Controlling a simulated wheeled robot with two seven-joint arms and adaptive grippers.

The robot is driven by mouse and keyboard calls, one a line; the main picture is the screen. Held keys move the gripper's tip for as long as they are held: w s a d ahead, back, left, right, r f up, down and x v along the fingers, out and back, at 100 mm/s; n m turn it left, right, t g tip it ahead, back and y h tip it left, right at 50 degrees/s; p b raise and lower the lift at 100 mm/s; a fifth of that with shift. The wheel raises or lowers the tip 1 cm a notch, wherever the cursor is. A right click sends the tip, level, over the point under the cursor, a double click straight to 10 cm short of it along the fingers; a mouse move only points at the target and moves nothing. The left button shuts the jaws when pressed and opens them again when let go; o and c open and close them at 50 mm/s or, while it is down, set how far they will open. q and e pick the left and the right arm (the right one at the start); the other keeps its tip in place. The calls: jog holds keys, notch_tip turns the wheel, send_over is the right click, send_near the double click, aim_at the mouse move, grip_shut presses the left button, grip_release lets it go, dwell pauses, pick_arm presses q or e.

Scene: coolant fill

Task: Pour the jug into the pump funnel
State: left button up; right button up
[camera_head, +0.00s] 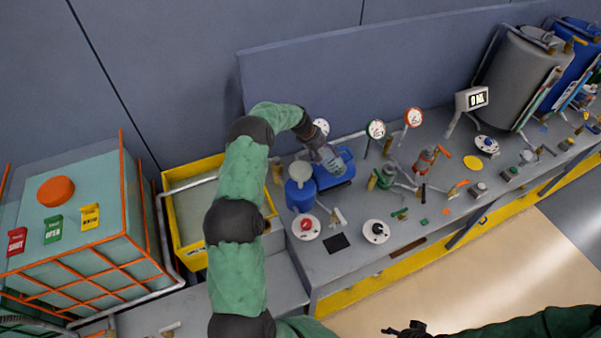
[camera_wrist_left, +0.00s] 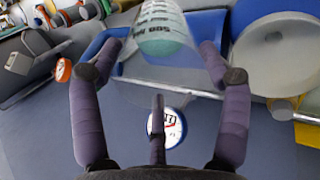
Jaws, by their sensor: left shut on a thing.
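The jug (camera_head: 333,165) is clear with green liquid and printed marks. My left gripper (camera_head: 323,154) is shut on it; in the left wrist view the jug (camera_wrist_left: 162,32) sits between the two fingers. The jug is at a blue tray (camera_head: 347,157); I cannot tell whether it touches the tray. The pump funnel (camera_head: 299,171), a pale grey cone, is on top of the blue pump (camera_head: 300,196), just left of the jug. The funnel (camera_wrist_left: 277,45) shows right of the jug in the left wrist view. My right gripper (camera_head: 405,328) is at the bottom edge, away from the bench; its jaws are unclear.
Round gauges (camera_head: 376,129) on stalks and several valves stand to the right on the grey bench (camera_head: 375,275). A red-knobbed dial (camera_head: 306,226) lies in front of the pump. A yellow bin (camera_head: 190,190) and an orange-framed tank (camera_head: 85,215) are at the left.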

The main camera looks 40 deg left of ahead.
pick_arm(q)
jog(key=shift+s+a+f+t+h+b, duration=0.95)
jog(key=shift+s+f+t+h+b, duration=0.2)
jog(key=shift+b, duration=2.95)
jog(key=shift+w+r+t, duration=0.15)
jog(key=shift+r+t, duration=0.05)
jog(key=shift+t, duration=0.05)
jog(key=shift+a+r, duration=0.15)
jog(key=shift+r, duration=0.1)
jog(key=shift+b, duration=0.35)
jog(key=shift+h, duration=0.25)
jog(key=shift+t+b, duration=0.3)
jog(key=shift+b, duration=0.3)
